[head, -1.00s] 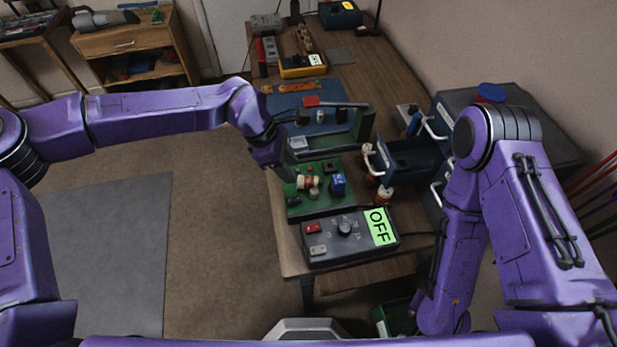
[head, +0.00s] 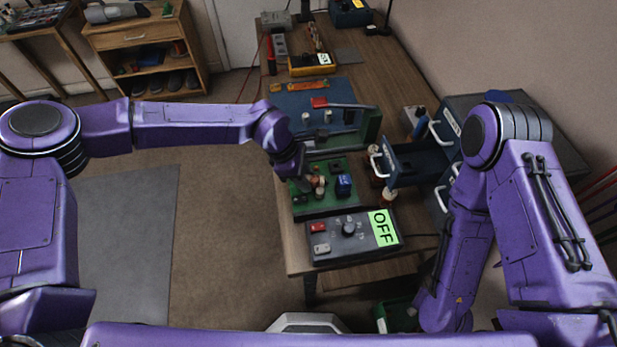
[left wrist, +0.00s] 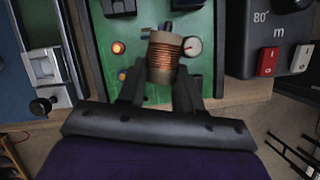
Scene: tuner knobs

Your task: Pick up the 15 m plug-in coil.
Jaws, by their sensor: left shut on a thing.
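My left gripper (head: 305,184) is over the green circuit board. In the left wrist view its two fingers (left wrist: 160,92) are shut on a cream coil with copper windings (left wrist: 163,58). The coil stands out from the board; I cannot tell whether it still touches it. It shows small and partly covered in the head view (head: 319,187). No band label on it is readable. More coils stand by the open drawer, one in front (head: 389,196) and one partly hidden behind (head: 375,164); their labels are unreadable too. My right gripper is not in view.
The green board (head: 335,204) carries a blue block (head: 343,185) and small parts. A grey control box (head: 335,245) with a knob and a green OFF display stands in front. The open blue drawer (head: 415,165) juts out at the right.

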